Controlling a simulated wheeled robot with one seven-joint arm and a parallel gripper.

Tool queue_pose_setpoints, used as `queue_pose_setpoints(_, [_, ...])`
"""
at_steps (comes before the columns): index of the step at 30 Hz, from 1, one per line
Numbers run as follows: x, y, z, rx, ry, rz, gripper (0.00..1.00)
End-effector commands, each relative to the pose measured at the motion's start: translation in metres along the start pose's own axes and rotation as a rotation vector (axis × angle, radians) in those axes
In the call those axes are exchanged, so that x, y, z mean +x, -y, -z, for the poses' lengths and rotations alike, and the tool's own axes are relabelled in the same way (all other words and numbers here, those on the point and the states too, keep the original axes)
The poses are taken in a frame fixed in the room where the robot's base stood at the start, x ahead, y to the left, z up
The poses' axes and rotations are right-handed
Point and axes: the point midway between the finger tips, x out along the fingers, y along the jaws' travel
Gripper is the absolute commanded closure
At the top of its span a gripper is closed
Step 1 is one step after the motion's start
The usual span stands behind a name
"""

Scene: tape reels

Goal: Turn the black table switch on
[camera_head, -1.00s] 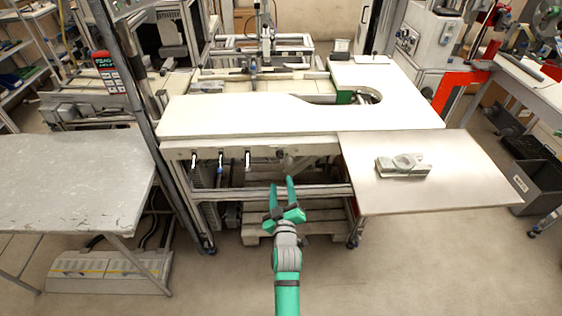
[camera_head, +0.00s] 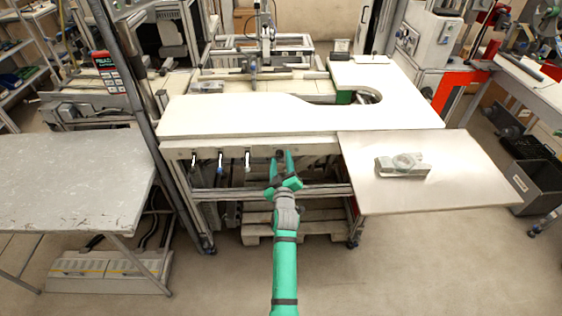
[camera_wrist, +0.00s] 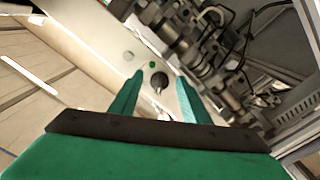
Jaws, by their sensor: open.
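The black table switch (camera_wrist: 159,82) is a small dark knob on the pale front panel (camera_wrist: 122,50) under the white table, with a small green button (camera_wrist: 152,65) beside it. In the head view the switch (camera_head: 280,153) shows as a dark spot at the fingertips, partly covered by them. My green gripper (camera_head: 284,164) is open and empty, pointing at the panel. In the wrist view the fingers (camera_wrist: 159,88) stand on either side of the knob. I cannot tell whether they touch it or how far its face is turned.
Several black-and-white handles (camera_head: 220,160) hang along the panel left of my gripper. A metal side table (camera_head: 450,185) with a grey fixture (camera_head: 402,166) juts out on the right. A grey table (camera_head: 75,185) stands left. The floor in front is free.

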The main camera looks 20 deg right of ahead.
Motion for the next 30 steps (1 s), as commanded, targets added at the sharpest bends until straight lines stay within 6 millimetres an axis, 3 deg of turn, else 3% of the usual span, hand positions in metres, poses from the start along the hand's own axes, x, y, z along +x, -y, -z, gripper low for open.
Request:
queue_pose_setpoints(10, [0.0028, 0.0001, 0.0002, 0.000, 0.000, 0.000, 0.60])
queue_pose_setpoints(15, [0.0027, 0.0002, 0.0003, 0.000, 0.000, 0.000, 0.98])
queue_pose_setpoints(30, [0.0031, 0.0018, 0.0011, 0.112, -0.001, 0.002, 0.97])
